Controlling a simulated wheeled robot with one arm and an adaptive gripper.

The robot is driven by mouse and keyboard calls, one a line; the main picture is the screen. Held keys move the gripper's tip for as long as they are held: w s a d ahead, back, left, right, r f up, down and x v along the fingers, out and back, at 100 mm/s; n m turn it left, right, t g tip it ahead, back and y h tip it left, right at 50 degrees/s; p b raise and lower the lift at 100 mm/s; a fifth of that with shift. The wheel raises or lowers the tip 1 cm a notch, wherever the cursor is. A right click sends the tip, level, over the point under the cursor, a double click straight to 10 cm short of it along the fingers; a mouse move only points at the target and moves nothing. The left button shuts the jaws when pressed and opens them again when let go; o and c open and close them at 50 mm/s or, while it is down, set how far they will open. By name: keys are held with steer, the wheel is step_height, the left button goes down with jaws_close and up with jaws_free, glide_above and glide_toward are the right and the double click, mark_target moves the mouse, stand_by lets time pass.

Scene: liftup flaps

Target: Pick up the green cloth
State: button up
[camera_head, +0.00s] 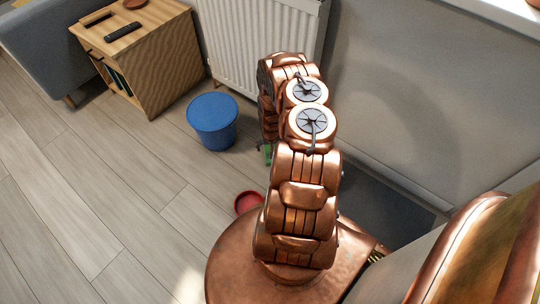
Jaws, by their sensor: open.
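A small green patch (267,153) shows at the left edge of my copper arm, low near the floor. It may be the green cloth, but most of it is hidden behind the arm. My gripper (261,147) shows only as a small dark part beside the green patch, at the lower end of the arm's far section. It is open. The arm hides the rest of the gripper, and I cannot tell whether it touches the green thing.
A blue bucket (213,122) stands left of the arm. A red bowl (247,202) lies on the floor nearer me. A wooden cabinet (150,62), a grey sofa (45,45) and a white radiator (245,45) stand behind. The floor at left is clear.

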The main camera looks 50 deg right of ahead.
steer(key=shift+w+d+f+b, duration=0.15)
steer(key=shift+d+f+b, duration=0.1)
steer(key=shift+f+b, duration=0.75)
steer(key=shift+w+d+f+b, duration=0.15)
steer(key=shift+f+b, duration=0.5)
steer(key=shift+f, duration=0.75)
steer(key=shift+w+d+f+b, duration=0.1)
steer(key=shift+d+f+b, duration=0.2)
steer(key=shift+f+b, duration=0.7)
steer(key=shift+f, duration=0.2)
steer(key=shift+c, duration=0.2)
steer(key=c, duration=1.3)
steer(key=shift+r+p, duration=0.6)
steer(key=shift+p, duration=0.05)
step_height(320, 180, up, 3)
steer(key=shift+r+p, duration=0.15)
steer(key=shift+p, duration=1.05)
steer(key=s+a, duration=0.3)
steer(key=s, duration=0.1)
steer(key=s+a, duration=0.4)
steer(key=s+a+p, duration=0.1)
steer(key=s+a, duration=0.2)
steer(key=s, duration=0.1)
steer(key=shift+s+a+r, duration=0.1)
steer(key=shift+a+r, duration=0.05)
steer(key=shift+r, duration=0.15)
